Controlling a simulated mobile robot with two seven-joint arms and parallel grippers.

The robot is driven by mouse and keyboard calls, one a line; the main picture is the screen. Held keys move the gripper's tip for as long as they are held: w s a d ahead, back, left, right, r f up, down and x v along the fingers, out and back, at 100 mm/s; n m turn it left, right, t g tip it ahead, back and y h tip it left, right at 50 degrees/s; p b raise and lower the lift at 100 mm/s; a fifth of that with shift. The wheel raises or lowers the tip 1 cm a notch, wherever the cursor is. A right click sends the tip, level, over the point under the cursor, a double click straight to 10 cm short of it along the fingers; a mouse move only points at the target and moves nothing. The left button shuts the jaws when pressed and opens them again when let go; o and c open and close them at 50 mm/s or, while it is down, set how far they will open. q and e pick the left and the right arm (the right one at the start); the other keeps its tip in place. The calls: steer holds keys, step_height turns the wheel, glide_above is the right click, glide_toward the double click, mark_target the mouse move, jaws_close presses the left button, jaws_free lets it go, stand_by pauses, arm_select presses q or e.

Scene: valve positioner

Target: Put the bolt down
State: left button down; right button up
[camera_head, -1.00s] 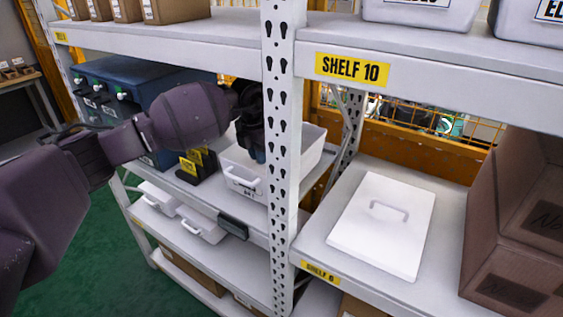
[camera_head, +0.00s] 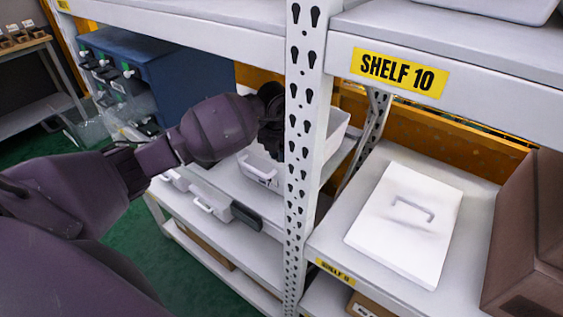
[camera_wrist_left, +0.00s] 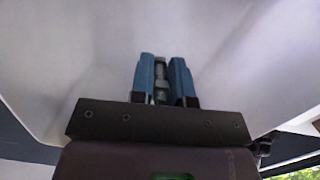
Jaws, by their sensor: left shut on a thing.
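My left gripper (camera_head: 272,148) is at the white bin (camera_head: 259,173) on the middle shelf, partly behind the perforated post. In the left wrist view, my left gripper (camera_wrist_left: 162,66) has its blue fingers shut on the bolt (camera_wrist_left: 160,80), a small grey metal piece between them. A pale, smooth surface fills the view beyond the fingertips; it looks like the inside of the bin. I cannot tell whether the bolt touches it. The bolt cannot be made out in the head view. My right gripper is not in view.
The perforated post (camera_head: 305,150) stands close to my left gripper. A white lid with a handle (camera_head: 405,222) lies on the shelf to the right, beside brown boxes (camera_head: 525,240). A blue cabinet (camera_head: 170,75) is at the left. White drawers (camera_head: 210,203) sit lower down.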

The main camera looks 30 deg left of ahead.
arm_select(q)
steer(key=shift+f, duration=2.1)
steer(key=c, duration=1.1)
jaws_free()
steer(key=shift+f, duration=0.1)
steer(key=shift+r, duration=0.2)
step_height(320, 180, up, 12)
steer(key=s, duration=0.1)
steer(key=shift+s, duration=0.15)
steer(key=shift+f, duration=0.15)
